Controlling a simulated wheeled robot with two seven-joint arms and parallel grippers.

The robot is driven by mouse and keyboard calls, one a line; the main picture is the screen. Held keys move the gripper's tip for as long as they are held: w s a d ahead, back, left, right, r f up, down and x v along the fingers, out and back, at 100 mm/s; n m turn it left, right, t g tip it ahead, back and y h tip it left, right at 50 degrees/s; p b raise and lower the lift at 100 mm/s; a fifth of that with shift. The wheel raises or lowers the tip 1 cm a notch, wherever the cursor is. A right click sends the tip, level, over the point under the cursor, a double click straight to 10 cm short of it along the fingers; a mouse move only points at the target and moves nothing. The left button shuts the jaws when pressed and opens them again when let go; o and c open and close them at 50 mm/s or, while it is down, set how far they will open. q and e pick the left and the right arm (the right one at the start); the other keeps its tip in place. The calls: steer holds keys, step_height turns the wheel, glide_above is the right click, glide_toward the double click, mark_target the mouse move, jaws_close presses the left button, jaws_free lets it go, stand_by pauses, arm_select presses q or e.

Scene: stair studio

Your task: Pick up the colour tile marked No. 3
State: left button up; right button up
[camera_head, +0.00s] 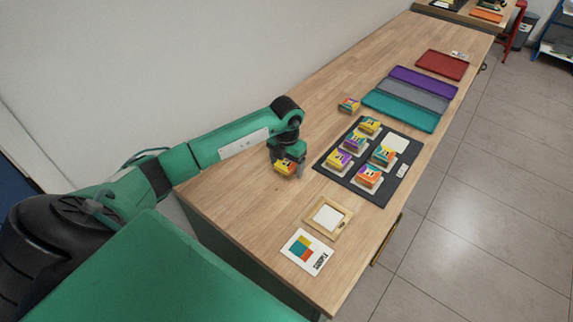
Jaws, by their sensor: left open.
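My left gripper (287,172) points down over the wooden bench, left of the dark mat. It is open around or just above a small yellow and orange colour tile (284,167); I cannot tell if the fingers touch it. Several similar colour tiles stand on pale pads on the dark mat (378,194), among them a yellow one (370,125) and an orange one (369,175). Another orange tile (348,104) lies on the bench beyond the mat. The markings are too small to read, so I cannot tell which is No. 3. My right gripper is out of view.
A bare white pad (396,143) is on the mat. A wooden frame (328,217) and a printed card (306,252) lie near the front. Teal (400,111), grey, purple and red (442,65) trays lie farther back. A wall runs along the left; the bench's left strip is clear.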

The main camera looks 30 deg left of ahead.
arm_select(q)
steer(key=c, duration=1.1)
steer(key=shift+r, duration=0.15)
